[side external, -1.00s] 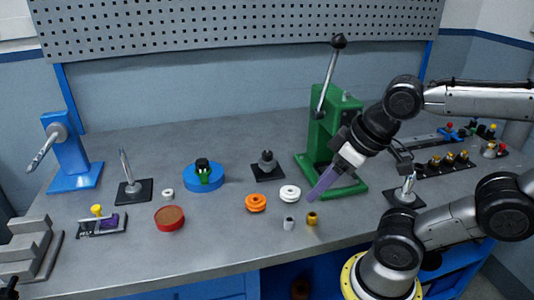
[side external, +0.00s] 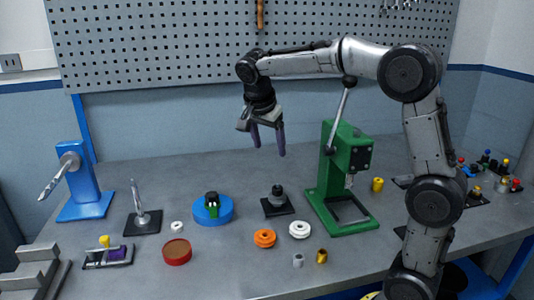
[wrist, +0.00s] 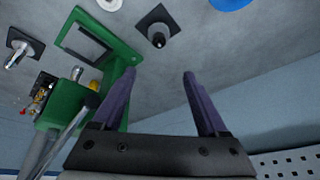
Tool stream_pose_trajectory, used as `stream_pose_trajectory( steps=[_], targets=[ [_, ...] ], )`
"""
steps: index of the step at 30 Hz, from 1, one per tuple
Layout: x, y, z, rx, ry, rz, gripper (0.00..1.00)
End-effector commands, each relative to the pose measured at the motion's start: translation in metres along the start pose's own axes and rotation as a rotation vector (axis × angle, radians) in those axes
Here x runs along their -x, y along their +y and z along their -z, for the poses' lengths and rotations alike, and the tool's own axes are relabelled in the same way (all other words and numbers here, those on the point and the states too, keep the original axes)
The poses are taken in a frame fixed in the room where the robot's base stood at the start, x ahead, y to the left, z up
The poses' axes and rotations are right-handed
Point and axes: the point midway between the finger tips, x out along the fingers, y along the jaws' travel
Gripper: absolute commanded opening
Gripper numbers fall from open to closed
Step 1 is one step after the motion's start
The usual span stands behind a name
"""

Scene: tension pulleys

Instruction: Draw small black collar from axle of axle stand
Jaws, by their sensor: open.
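The axle stand has a square black base (side external: 292,208) and stands upright at the middle of the bench. A small black collar (side external: 278,190) appears as the dark piece at the top of its axle; its edges are hard to tell from the axle. In the wrist view the stand's base (wrist: 146,20) and dark axle top (wrist: 158,41) show just beyond the fingertips. My gripper (side external: 270,150) is open and empty, fingers pointing down, well above the stand and not touching it. Both purple fingers show apart in the wrist view (wrist: 159,73).
A green lever press (side external: 347,165) stands right of the stand. A blue round holder (side external: 226,209) is to its left. An orange pulley (side external: 264,239) and a white pulley (side external: 300,229) lie in front. A pegboard (side external: 180,50) rises behind.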

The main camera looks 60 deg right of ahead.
Motion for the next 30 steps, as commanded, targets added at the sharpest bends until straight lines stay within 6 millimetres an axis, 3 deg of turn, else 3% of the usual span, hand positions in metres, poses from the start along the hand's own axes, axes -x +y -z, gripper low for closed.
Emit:
stream_pose_trajectory(
  steps=[4,14,30],
  targets=[
    [-0.030,-0.011,-0.003,0.011,-0.006,-0.062,0.76],
    [-0.064,-0.007,-0.003,0.013,-0.010,-0.083,0.76],
    [-0.155,0.000,-0.004,0.014,-0.010,-0.081,0.76]
  ],
)
